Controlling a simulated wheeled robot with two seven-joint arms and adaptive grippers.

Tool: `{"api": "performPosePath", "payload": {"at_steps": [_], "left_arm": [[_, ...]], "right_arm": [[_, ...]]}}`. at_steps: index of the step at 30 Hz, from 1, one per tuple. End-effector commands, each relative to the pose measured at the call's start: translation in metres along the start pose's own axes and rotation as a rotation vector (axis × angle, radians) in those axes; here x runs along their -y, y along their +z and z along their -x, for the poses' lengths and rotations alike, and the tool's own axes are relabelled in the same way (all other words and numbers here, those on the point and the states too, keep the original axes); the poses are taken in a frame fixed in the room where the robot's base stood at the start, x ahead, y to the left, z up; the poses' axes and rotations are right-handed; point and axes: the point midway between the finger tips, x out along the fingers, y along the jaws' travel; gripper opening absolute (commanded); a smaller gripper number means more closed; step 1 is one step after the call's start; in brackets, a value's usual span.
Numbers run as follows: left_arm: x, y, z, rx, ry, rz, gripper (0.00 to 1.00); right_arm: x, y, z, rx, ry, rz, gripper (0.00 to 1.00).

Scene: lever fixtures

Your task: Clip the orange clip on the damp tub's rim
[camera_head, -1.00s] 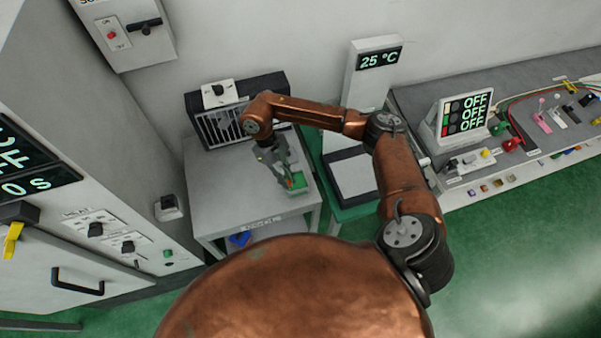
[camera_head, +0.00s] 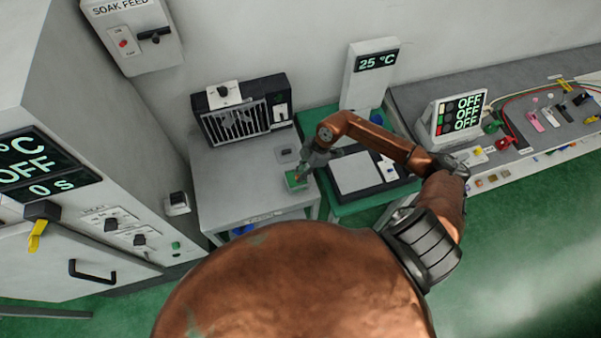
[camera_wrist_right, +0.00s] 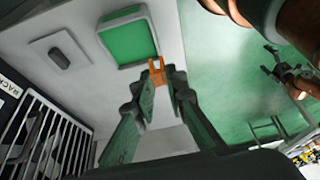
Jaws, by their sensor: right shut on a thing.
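The tub (camera_head: 296,184), a small square box with a green inside and a pale rim, sits at the front right of the pale table; it also shows in the right wrist view (camera_wrist_right: 126,40). My right gripper (camera_head: 304,169) is over the tub's edge. In the right wrist view its fingers (camera_wrist_right: 160,88) are shut on the orange clip (camera_wrist_right: 157,70). The clip appears at the tub's near right corner; I cannot tell if it touches the rim.
A dark slatted rack (camera_head: 240,122) stands at the table's back. A grey plate with a dark knob (camera_head: 286,155) lies behind the tub. A green table with a white pad (camera_head: 356,172) is to the right. The table's left part is clear.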

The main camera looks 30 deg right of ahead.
Motion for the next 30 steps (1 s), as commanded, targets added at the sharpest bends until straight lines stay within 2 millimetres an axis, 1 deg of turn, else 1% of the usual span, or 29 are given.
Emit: {"api": "performPosePath", "payload": {"at_steps": [8,14,24,30], "left_arm": [[-0.001,0.000,0.000,0.000,0.001,0.000,1.00],[-0.001,-0.001,0.005,0.000,0.001,0.000,1.00],[-0.001,0.000,-0.004,0.000,0.001,0.000,1.00],[-0.001,0.000,-0.005,0.000,0.001,0.000,1.00]], "right_arm": [[0.000,0.000,0.000,0.000,0.000,-0.002,0.04],[0.001,0.000,0.002,-0.016,-0.003,-0.003,0.04],[0.000,0.009,-0.020,-0.018,-0.003,-0.001,0.04],[0.000,0.011,-0.027,-0.018,-0.002,0.000,0.04]]}}
